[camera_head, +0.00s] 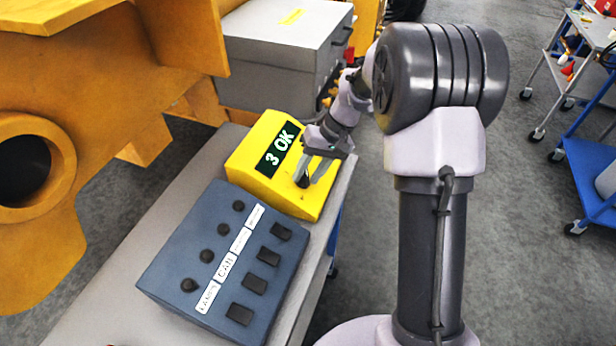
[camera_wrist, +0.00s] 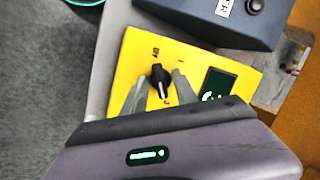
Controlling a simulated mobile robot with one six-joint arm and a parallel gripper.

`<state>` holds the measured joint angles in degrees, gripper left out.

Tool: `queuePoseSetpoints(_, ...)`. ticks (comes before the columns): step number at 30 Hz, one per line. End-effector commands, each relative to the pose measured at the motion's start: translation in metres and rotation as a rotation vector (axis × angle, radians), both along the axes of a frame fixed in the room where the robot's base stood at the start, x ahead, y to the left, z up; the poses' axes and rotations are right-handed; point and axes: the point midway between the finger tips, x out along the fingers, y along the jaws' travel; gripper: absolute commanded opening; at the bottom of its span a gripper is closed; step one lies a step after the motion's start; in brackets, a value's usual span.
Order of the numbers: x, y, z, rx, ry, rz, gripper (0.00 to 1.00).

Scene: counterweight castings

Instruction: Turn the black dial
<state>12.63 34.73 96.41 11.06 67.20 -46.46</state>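The black dial (camera_wrist: 160,78) sits on the sloped top of a yellow box (camera_wrist: 140,50), with a pale pointer mark on it. In the head view the dial (camera_head: 304,181) is partly covered by my gripper, near the lower right of the yellow box (camera_head: 262,190). The box's display (camera_head: 278,150) reads "3 OK". My gripper (camera_head: 313,172) is over the dial. In the wrist view its two fingers (camera_wrist: 158,88) stand apart on either side of the dial, with what looks like gaps between them and the knob. Whether either finger touches the dial is hard to tell.
A blue-grey box (camera_head: 215,265) with several knobs, labels and black switches stands beside the yellow box on a grey bench (camera_head: 105,305). A grey case (camera_head: 285,50) is behind. A large yellow casting (camera_head: 100,90) stands left.

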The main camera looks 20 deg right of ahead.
Motion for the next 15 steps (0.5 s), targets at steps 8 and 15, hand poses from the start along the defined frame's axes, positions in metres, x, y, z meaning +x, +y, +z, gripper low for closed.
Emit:
queuePoseSetpoints(8,0.0001,0.0009,-0.0010,0.000,-0.001,0.000,0.33)
queuePoseSetpoints(15,0.0002,0.0007,-0.0009,0.000,-0.001,0.000,0.00)
